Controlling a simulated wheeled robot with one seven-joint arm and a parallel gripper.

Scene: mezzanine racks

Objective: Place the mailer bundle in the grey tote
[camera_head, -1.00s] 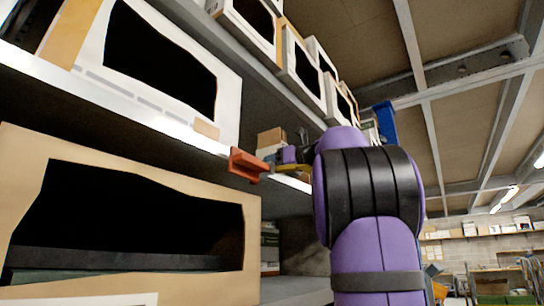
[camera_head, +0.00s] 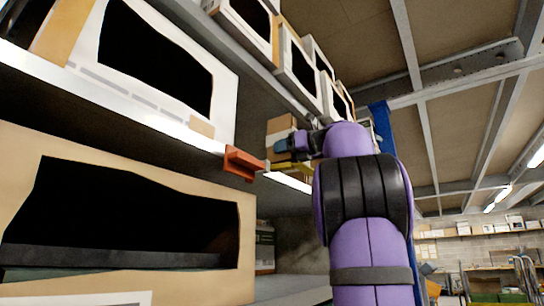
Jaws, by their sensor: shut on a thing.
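A tan-brown block, which looks like the mailer bundle (camera_head: 281,124), shows beside the upper shelf edge, above the middle of the view. My gripper (camera_head: 284,146) is at its lower front, at the end of my purple arm. The gripper is small and partly hidden by the forearm, and its fingertips are not clear; it appears shut on the bundle. I cannot make out the grey tote in this view.
A red-orange bracket (camera_head: 243,163) sticks out from the shelf edge, close left of my gripper. A yellow strip (camera_head: 289,168) lies just below the gripper. Large open-fronted cartons (camera_head: 130,215) fill the left shelves. A blue post (camera_head: 381,125) stands behind my arm.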

